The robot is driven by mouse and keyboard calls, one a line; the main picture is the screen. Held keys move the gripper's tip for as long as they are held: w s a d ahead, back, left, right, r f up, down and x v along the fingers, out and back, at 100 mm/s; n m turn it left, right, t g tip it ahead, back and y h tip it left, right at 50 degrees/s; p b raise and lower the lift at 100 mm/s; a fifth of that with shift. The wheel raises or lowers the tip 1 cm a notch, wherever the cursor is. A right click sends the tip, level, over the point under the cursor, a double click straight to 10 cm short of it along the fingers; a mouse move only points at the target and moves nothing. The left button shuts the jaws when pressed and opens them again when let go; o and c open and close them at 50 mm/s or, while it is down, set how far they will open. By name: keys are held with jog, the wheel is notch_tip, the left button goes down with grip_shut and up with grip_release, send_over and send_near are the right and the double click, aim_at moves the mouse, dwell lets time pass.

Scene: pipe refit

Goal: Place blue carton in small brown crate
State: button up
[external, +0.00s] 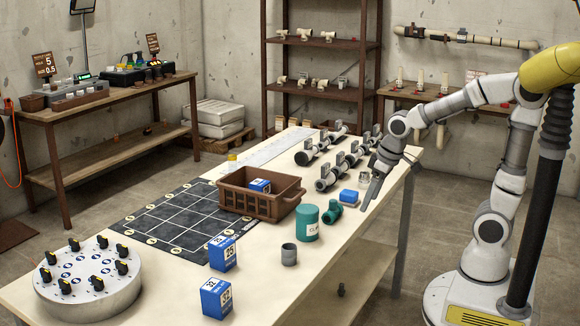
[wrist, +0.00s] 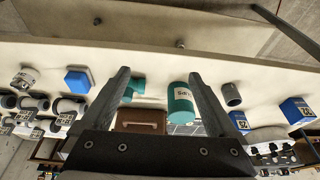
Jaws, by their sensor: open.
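The small brown crate (external: 262,208) stands mid-table on the edge of a dark grid mat; in the wrist view, its wall (wrist: 142,126) shows between my fingers. One blue carton (external: 260,184) sits inside it. Two more blue cartons stand on the near part of the table, one (external: 222,254) by the mat and one (external: 216,299) nearer the front edge; they also show at the right of the wrist view (wrist: 297,110). A plain blue block (external: 349,196) lies near my gripper (external: 371,192). My gripper is open and empty above the table's right edge, apart from every carton.
A green can (external: 307,224), a green pipe fitting (external: 332,213) and a grey ring (external: 289,255) stand between the crate and the right edge. Grey pipe fittings (external: 325,180) line the far right side. A round knob board (external: 88,280) fills the near left corner.

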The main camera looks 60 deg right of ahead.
jog(key=s+r+t, duration=0.2)
jog(key=s+r, duration=0.4)
jog(key=s, duration=0.5)
jog(key=shift+s, duration=0.15)
jog(key=shift+d+r, duration=0.1)
notch_tip(320, 180, up, 17)
jog(key=p, duration=1.7)
